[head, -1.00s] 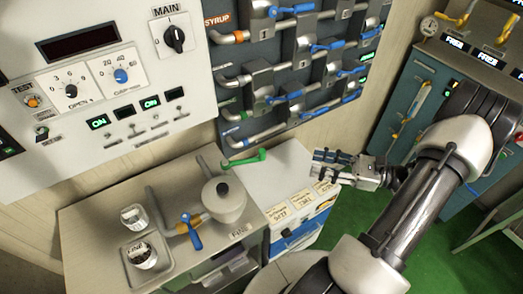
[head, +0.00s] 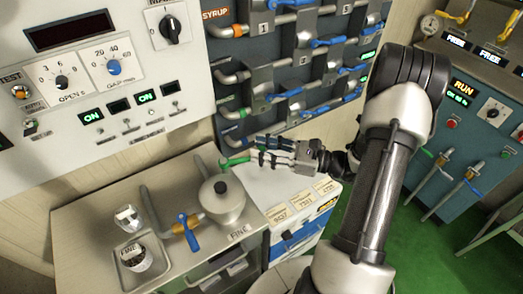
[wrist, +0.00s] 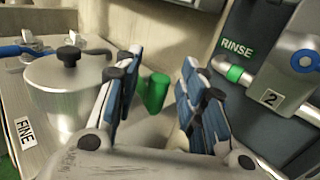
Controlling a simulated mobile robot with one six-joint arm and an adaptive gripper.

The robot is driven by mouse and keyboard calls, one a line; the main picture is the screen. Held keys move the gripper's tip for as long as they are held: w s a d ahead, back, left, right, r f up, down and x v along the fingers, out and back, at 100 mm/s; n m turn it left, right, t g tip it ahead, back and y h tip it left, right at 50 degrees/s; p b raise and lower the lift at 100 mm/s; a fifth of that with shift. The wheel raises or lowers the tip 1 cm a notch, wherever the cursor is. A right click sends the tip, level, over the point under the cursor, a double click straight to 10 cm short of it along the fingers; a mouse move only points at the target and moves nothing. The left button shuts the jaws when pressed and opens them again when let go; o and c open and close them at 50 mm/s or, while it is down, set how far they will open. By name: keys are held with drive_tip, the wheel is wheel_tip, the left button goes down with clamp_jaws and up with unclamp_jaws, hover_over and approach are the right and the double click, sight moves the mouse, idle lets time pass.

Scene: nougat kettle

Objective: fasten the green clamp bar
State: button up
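The green clamp bar (head: 235,160) sticks out beside the lidded metal pot (head: 222,198) on the steel counter. In the wrist view the bar's rounded green end (wrist: 156,92) shows between my two fingers, with its lower part hidden. My gripper (head: 256,149) is open and empty, at the right end of the bar. Its fingers also show spread apart in the wrist view (wrist: 161,75). I cannot tell whether a finger touches the bar. The pot (wrist: 70,88) stands to the left of my fingers there.
A blue-handled valve (head: 189,230) is in front of the pot, left of the FINE label. The pipe panel (head: 300,75) rises behind. In the wrist view the RINSE pipe (wrist: 262,87) is close on the right.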

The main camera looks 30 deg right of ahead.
drive_tip(key=shift+w+a, duration=0.2)
drive_tip(key=shift+a, duration=0.05)
drive_tip(key=shift+c, duration=0.2)
clamp_jaws()
idle(0.6)
